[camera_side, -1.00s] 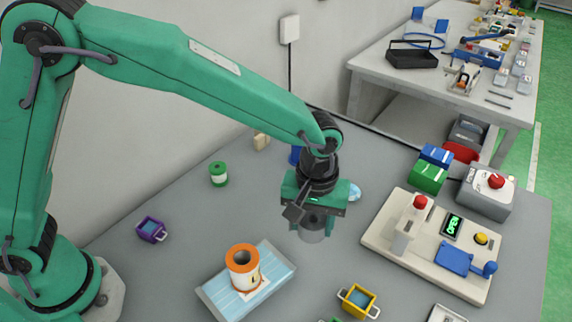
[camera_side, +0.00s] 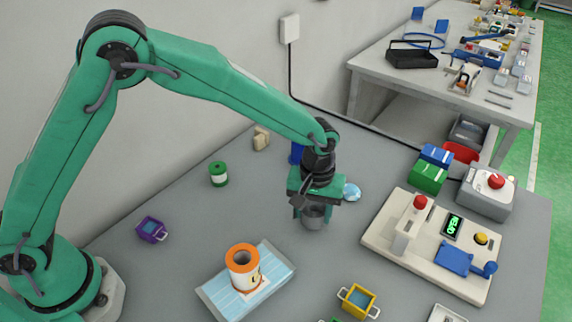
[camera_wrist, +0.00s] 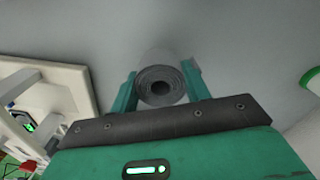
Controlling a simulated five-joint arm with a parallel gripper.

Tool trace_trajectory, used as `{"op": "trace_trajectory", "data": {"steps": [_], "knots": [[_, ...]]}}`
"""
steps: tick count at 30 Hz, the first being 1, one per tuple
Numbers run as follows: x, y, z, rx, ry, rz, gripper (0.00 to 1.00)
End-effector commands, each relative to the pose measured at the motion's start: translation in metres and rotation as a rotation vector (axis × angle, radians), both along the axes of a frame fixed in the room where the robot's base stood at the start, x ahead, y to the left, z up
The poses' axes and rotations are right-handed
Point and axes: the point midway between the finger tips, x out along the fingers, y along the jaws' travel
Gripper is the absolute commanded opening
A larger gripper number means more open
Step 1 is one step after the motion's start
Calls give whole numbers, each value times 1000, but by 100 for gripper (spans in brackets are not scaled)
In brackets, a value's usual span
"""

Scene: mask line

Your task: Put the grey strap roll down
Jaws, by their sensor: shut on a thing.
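The grey strap roll (camera_side: 314,217) is upright between the fingers of my gripper (camera_side: 313,206) in the side view. It is close to the grey table top, but I cannot tell whether it touches. In the wrist view, the roll (camera_wrist: 160,88) shows its wound end and dark core. My gripper (camera_wrist: 160,92) is shut on it, one finger on each side. The gripper hides the upper part of the roll in the side view.
A cream station (camera_side: 385,243) with a red knob and blue plate stands right. An orange-rimmed roll (camera_side: 243,270) sits on a pale blue stack (camera_side: 213,292) front left. A yellow bin (camera_side: 358,300) is in front. A light blue item (camera_side: 352,192) lies just right of my gripper.

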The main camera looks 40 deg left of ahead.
Motion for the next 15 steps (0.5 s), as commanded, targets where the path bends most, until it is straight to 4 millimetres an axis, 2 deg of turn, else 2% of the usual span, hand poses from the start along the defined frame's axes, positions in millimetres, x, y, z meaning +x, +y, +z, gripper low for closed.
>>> {"op": "trace_trajectory", "data": {"steps": [6, 15], "knots": [[-1, 0, -23, 1, 2, 0, 23], [0, 0, -25, 0, 0, 0, 23]]}}
